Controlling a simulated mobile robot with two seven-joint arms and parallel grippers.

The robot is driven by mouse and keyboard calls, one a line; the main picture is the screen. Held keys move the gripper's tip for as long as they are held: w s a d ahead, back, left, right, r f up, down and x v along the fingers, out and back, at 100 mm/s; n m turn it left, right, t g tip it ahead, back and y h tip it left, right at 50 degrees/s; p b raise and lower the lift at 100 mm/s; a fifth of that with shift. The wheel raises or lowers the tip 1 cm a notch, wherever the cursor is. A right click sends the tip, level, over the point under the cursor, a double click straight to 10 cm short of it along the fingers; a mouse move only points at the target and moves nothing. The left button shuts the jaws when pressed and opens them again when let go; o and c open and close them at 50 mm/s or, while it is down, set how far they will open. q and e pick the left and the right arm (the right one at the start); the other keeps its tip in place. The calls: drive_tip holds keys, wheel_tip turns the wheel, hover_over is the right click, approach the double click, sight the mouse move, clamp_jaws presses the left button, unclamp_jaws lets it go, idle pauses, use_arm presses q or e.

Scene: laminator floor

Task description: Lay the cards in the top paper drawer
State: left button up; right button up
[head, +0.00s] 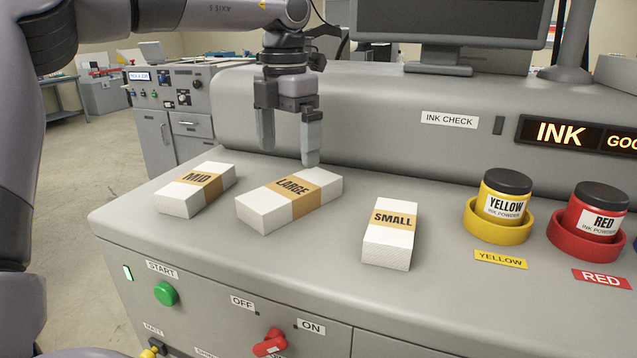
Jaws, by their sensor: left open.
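Three white card stacks with tan paper bands lie on the grey machine top. The MID stack (178,199) is at the left, the LARGE stack (257,209) is in the middle and the SMALL stack (391,244) is to the right. My left gripper (288,152) points down, open and empty, above and behind the LARGE stack. Its right fingertip overlaps the far edge of that stack in the picture; I cannot tell whether they touch. No paper drawer can be made out. My right gripper is not in view.
A yellow ink jar (503,200) and a red ink jar (592,217) stand in matching holders at the right. A monitor (450,22) stands on the raised back. The front panel has a green START button (165,293) and a red switch (270,343).

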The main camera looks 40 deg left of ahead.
use_arm(q)
drive_tip(key=shift+w, duration=0.3)
drive_tip(key=shift+f, duration=0.35)
drive_tip(key=shift+s+d+f+p, duration=0.1)
drive_tip(key=shift+f+p, duration=0.3)
drive_tip(key=shift+f, duration=2.8)
drive_tip(key=c, duration=1.4)
wheel_tip(320, 180, up, 11)
wheel_tip(320, 180, up, 9)
drive_tip(key=p, duration=0.3)
hover_over(292, 186)
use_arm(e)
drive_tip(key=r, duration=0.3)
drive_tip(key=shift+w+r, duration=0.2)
